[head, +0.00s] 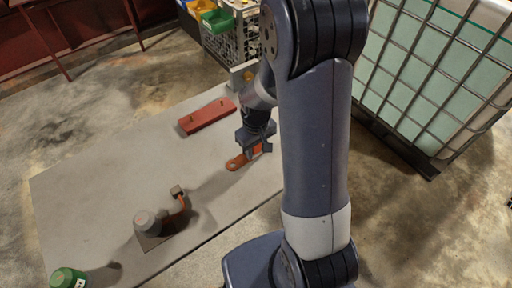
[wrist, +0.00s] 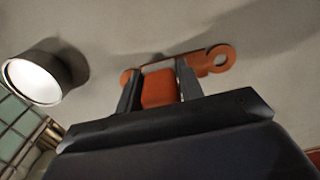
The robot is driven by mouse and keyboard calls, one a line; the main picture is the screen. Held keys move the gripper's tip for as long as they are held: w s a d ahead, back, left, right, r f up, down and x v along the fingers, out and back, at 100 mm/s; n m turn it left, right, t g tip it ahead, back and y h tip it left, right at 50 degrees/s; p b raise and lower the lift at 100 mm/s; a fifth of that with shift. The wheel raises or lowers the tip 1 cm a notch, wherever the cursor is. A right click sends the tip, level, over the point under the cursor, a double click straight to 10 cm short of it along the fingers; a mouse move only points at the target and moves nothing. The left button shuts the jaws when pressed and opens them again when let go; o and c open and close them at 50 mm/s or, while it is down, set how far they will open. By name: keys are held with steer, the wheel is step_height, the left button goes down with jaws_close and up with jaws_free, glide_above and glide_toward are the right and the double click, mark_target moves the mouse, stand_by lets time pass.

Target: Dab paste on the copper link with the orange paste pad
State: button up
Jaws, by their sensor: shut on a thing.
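The copper link (head: 238,162) lies flat on the grey table, right under my gripper (head: 255,140). In the wrist view the link (wrist: 222,59) shows a rounded end with a hole at right, and its other end peeks out at left. My gripper (wrist: 160,88) is shut on the orange paste pad (wrist: 158,89), a block held between the two fingers. The pad covers the middle of the link in the wrist view. I cannot tell whether the pad touches the link. In the head view the pad is mostly hidden by the gripper.
A red block (head: 207,116) lies behind the link on the table (head: 100,185). A grey fixture with an orange strap (head: 152,228) stands at front left, and a green can (head: 68,278) at the near corner. A pale cylinder (wrist: 40,76) is left in the wrist view. A caged tank (head: 435,75) stands right.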

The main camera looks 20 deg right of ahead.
steer(key=shift+f+b, duration=0.45)
steer(key=shift+f, duration=0.15)
steer(key=shift+a, duration=0.15)
